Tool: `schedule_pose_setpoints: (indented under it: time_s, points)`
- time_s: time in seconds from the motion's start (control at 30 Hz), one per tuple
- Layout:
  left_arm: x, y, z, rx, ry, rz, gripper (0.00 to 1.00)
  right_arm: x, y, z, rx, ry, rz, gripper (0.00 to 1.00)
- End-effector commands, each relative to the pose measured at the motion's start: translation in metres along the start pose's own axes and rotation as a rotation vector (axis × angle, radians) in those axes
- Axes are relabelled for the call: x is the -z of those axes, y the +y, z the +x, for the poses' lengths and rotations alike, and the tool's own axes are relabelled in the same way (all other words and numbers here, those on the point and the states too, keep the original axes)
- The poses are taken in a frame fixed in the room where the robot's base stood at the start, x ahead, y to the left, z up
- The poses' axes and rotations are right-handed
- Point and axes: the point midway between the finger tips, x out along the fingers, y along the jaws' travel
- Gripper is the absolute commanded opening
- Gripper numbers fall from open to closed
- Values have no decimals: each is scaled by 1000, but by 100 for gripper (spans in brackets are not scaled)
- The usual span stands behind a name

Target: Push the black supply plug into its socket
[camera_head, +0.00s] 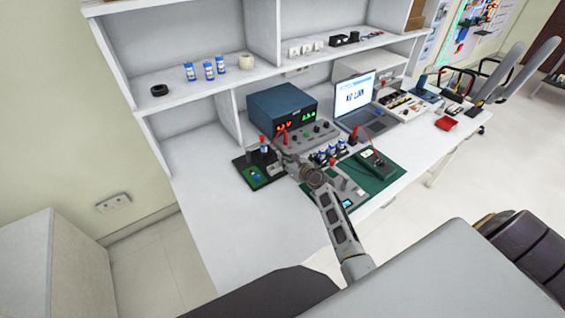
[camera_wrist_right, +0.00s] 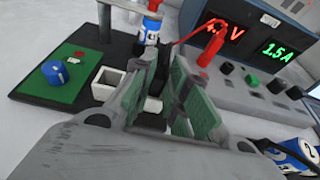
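My right gripper (camera_wrist_right: 157,82) comes in over a black base (camera_wrist_right: 35,105); it also shows in the head view (camera_head: 286,163). Its green-padded fingers stand apart. A dark upright piece (camera_wrist_right: 162,65), possibly the black plug, shows at the fingertips. I cannot tell whether the fingers grip it or only flank it. A red lead (camera_wrist_right: 190,38) bends from the power supply toward this piece. A white, open-topped square holder (camera_wrist_right: 107,83) stands left of the fingers. A small white block (camera_wrist_right: 152,104) shows between the fingers. The socket cannot be clearly made out. My left gripper is not in view.
A blue power supply (camera_head: 283,108) with lit red and green digits stands behind the base. A blue-and-white cylinder (camera_wrist_right: 150,30) rises behind the fingertips. A blue knob (camera_wrist_right: 55,72) sits on a green panel. A laptop (camera_head: 358,98) is farther right. The table's front left (camera_head: 235,230) is clear.

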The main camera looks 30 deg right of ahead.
Motion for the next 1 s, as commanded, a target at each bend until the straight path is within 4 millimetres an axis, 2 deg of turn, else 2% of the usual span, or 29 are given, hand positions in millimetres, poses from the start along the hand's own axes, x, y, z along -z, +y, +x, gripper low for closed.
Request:
schedule_pose_setpoints:
  time_s: [0.37,0.53,0.77,1.0]
  points:
    - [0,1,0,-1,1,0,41,-1,0,0,0,0,0,0]
    - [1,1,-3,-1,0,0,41,-9,0,-2,0,-2,0,0]
    - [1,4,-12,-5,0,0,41,-35,0,-10,0,-4,1,0]
    - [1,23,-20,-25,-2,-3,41,-69,0,-20,0,-4,0,0]
